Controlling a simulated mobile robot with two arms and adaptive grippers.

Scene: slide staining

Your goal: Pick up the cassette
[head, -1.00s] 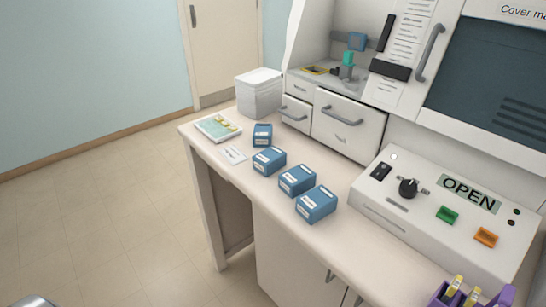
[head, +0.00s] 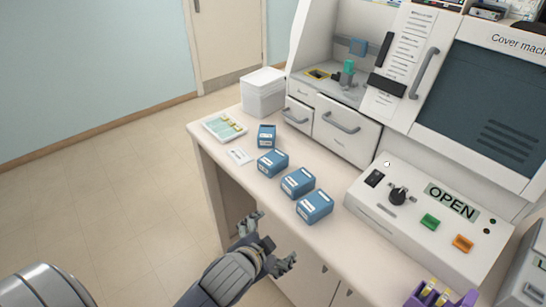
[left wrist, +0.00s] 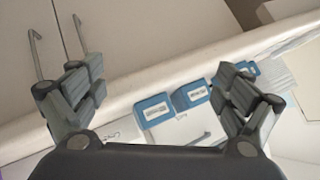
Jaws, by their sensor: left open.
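Several blue boxes with white labels stand in a row on the counter; I cannot tell which thing is the cassette. The nearest box (head: 315,206) and the one behind it (head: 298,181) are closest to my arm. Farther back are a third (head: 272,163) and a fourth (head: 266,136). My left gripper (head: 268,243) is open and empty, in front of the counter edge, apart from the boxes. In the left wrist view, blue boxes (left wrist: 153,110) (left wrist: 190,93) show beyond the open fingers (left wrist: 165,84); the right-hand finger partly hides another box. My right gripper is not in view.
The counter (head: 225,165) also holds a white lidded bin (head: 263,94), a slide tray (head: 224,127) and a white card (head: 239,156). A control panel marked OPEN (head: 452,201) and a purple holder (head: 440,298) stand at right. The machine (head: 490,110) rises behind.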

